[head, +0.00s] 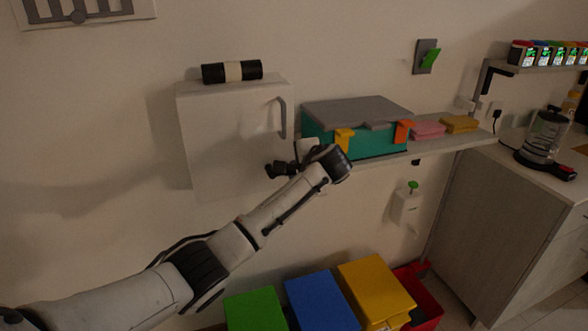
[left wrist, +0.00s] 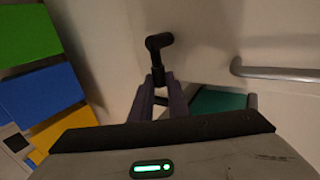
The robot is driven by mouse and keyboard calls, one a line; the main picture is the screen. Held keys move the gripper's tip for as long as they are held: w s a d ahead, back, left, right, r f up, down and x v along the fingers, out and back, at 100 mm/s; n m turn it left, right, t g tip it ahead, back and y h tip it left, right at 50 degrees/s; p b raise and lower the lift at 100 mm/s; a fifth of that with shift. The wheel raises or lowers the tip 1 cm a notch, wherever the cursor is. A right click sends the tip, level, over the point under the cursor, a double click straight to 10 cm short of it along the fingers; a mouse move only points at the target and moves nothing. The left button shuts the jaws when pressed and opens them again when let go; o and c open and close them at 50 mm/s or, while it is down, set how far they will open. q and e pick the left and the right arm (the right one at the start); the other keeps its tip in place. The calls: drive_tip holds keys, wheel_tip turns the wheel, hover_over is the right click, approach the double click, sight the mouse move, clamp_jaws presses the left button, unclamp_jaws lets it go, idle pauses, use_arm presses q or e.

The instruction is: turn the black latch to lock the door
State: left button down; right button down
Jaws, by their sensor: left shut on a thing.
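The black latch (left wrist: 158,45) is a short dark lever with a bent end, seen in the left wrist view on the pale face of the white wall cabinet (head: 215,150). The cabinet door looks closed in the head view. My left gripper (head: 288,168) is at the cabinet's lower right part, below the grey door handle (head: 282,118). In the left wrist view its two fingers (left wrist: 158,88) are shut on the latch, whose bent end sticks out past the fingertips. In the head view the small dark shapes of latch and fingers are hard to tell apart.
A teal box with a grey lid (head: 355,112) stands on the shelf (head: 455,142) just right of my left wrist. A black and white roll (head: 232,71) lies on the cabinet. Green, blue (head: 320,302) and yellow bins stand below my arm.

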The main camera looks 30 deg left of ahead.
use_arm(q)
drive_tip(key=shift+f, duration=0.2)
idle(0.3)
drive_tip(key=c, duration=1.7)
unclamp_jaws()
drive_tip(key=shift+d, duration=0.1)
drive_tip(key=v, duration=1)
drive_tip(key=shift+b, duration=0.4)
